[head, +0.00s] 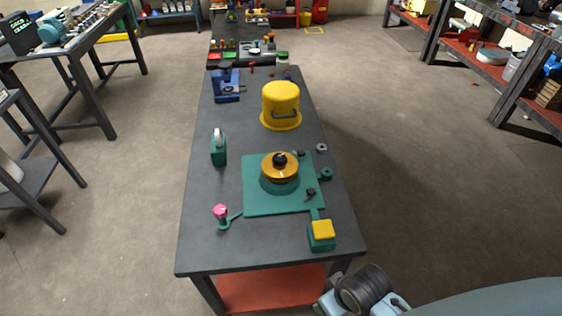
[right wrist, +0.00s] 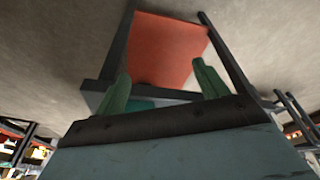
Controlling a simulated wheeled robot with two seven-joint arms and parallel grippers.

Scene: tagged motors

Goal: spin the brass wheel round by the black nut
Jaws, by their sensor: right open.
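The brass wheel (head: 280,170) lies flat on a round green base in the middle of a green plate on the long dark table. My right arm shows at the bottom right of the head view, in front of the table and well short of the wheel. My right gripper (right wrist: 163,88) shows in the right wrist view with its two green fingers apart and nothing between them. Beyond them are the table's front edge and red lower shelf. My left gripper is not in view.
A yellow cover (head: 281,103) with a handle stands behind the wheel. A green block with a yellow top (head: 322,230) is at the front right, a pink knob (head: 220,211) at the front left. A green upright part (head: 218,148) stands left. The table's front strip is clear.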

